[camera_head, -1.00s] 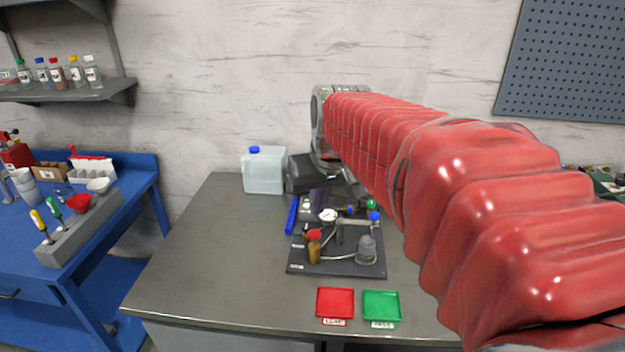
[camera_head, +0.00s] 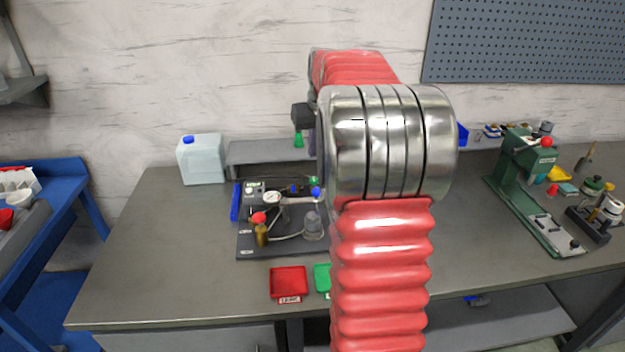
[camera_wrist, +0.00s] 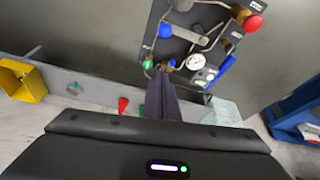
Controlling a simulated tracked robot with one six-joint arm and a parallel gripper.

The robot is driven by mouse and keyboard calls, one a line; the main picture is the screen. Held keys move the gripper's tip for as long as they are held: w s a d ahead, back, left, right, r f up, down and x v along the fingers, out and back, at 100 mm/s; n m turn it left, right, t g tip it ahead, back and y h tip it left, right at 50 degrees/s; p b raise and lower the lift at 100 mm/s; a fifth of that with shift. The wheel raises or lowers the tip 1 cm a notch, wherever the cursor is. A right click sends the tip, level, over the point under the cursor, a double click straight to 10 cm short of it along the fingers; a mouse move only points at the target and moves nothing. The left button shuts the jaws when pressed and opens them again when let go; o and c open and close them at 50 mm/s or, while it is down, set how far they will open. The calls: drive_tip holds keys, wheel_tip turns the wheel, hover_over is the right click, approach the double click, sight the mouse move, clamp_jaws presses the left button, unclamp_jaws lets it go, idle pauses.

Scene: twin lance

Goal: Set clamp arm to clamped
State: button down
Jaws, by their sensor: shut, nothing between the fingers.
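A dark board (camera_head: 262,246) on the grey bench carries pipes, a white gauge (camera_head: 271,197), a red knob (camera_head: 259,217), a blue knob and a green knob. In the wrist view the board (camera_wrist: 180,47) shows upside down, with its gauge (camera_wrist: 194,61), blue knob (camera_wrist: 166,30), green knob (camera_wrist: 148,64) and red knob (camera_wrist: 253,23). My gripper (camera_wrist: 162,76) is shut and empty, its dark fingertips over the board's back edge near the green knob. Contact cannot be told. In the head view my arm hides the fingertips. I cannot tell for sure which part is the clamp arm.
A red tray (camera_head: 288,282) and a partly hidden green tray (camera_head: 322,279) lie in front of the board. A jug (camera_head: 201,160) stands behind, left. A green machine (camera_head: 530,190) with a red ball stands right. The bench's left part is clear.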

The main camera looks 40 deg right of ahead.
wheel_tip(320, 180, down, 10)
drive_tip(key=shift+s+a, duration=0.15)
drive_tip(key=shift+s, duration=0.1)
idle(1.1)
idle(0.4)
